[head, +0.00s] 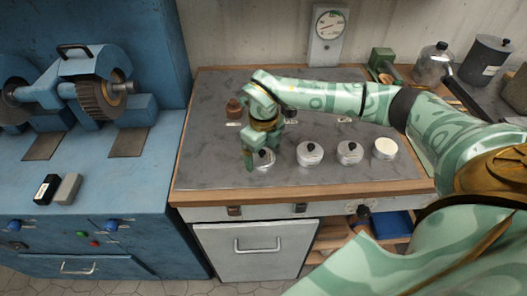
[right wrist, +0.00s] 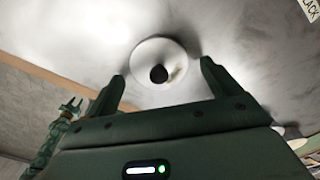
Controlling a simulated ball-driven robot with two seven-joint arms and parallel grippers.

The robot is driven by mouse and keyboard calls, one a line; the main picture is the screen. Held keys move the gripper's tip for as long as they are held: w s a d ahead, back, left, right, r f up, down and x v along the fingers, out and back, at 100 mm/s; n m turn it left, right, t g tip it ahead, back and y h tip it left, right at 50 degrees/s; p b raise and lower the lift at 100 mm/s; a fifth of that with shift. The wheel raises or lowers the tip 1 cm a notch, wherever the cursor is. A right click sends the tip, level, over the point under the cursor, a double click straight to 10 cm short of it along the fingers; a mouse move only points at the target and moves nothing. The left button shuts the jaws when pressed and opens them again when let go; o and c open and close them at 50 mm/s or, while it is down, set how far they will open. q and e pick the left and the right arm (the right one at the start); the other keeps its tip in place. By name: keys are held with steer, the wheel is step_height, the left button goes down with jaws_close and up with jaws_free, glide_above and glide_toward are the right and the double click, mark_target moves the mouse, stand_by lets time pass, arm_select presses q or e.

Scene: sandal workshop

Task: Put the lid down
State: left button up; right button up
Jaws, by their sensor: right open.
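The lid (head: 265,161) is a small round silver disc with a black knob, at the front left of the grey counter top (head: 215,170). It looks low and flat, resting on the counter. In the right wrist view the lid (right wrist: 147,53) shows pale, knob in the middle, just beyond and between the fingertips. My right gripper (head: 262,149) is open and points down over the lid; its fingers (right wrist: 162,72) stand apart on either side, and I see no grip. My left gripper does not show in the head view.
Two knobbed, lidded tins (head: 310,155) (head: 349,154) and a pale-topped tin without a lid (head: 385,149) stand right of the lid. A blue grinding machine (head: 100,190) is at left. Free counter lies left and in front.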

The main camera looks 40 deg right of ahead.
mark_target(264, 153)
step_height(264, 153, up, 12)
steer(key=p, duration=0.2)
steer(key=shift+f, duration=0.15)
stand_by(0.4)
